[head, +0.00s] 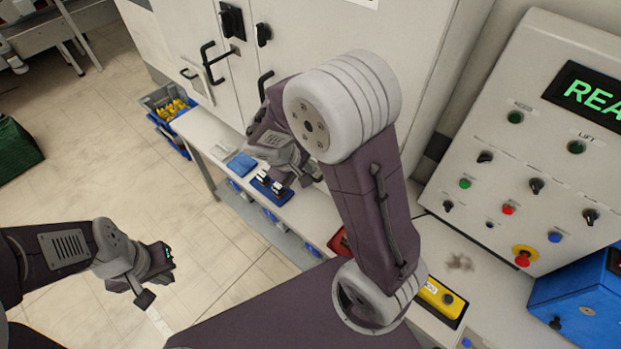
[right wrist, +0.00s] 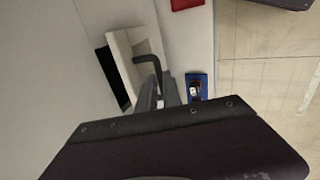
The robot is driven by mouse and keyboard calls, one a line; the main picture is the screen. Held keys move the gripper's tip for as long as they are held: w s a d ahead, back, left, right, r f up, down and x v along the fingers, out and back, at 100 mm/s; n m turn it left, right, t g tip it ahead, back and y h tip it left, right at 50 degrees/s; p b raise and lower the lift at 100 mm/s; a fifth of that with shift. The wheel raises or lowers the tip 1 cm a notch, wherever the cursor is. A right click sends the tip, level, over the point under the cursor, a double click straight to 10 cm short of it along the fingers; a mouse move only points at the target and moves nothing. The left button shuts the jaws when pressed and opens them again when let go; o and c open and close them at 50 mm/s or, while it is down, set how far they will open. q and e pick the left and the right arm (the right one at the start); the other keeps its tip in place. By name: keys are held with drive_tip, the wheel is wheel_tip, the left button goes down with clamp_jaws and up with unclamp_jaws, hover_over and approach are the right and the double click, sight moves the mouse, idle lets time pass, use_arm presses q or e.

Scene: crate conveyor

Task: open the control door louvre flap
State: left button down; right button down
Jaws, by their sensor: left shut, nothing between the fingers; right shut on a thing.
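In the right wrist view a cream flap (right wrist: 124,52) stands out at an angle from the pale door, with a dark gap (right wrist: 112,82) along its left side. A dark bent handle (right wrist: 153,66) is on it. My right gripper (right wrist: 165,84) is shut on this handle. In the head view my right arm hides the flap and most of the right gripper. The white cabinet doors (head: 330,42) show behind my arm, with several black handles. My left gripper (head: 150,279) is shut and empty, low at the left over the floor.
A narrow white bench (head: 203,137) under the doors holds blue items (head: 241,164). A bin of yellow parts (head: 172,108) stands at its far end. A control panel (head: 470,135) with buttons and a blue box (head: 580,298) are at the right.

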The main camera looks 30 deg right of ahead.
drive_tip(key=s+a+f+t+h+b, duration=0.1)
drive_tip(key=a+f+t+h+b, duration=0.1)
drive_tip(key=f+h+b, duration=0.3)
drive_tip(key=s+a+f+t+h+b, duration=0.2)
drive_tip(key=a+f+h+b, duration=0.2)
drive_tip(key=f+b, duration=0.8)
drive_tip(key=shift+a+f+h+b, duration=0.2)
drive_tip(key=shift+a+h+b, duration=0.3)
drive_tip(key=shift+b, duration=3.55)
drive_tip(key=shift+a+f, duration=0.1)
drive_tip(key=shift+f, duration=0.05)
drive_tip(key=c, duration=1.5)
unclamp_jaws()
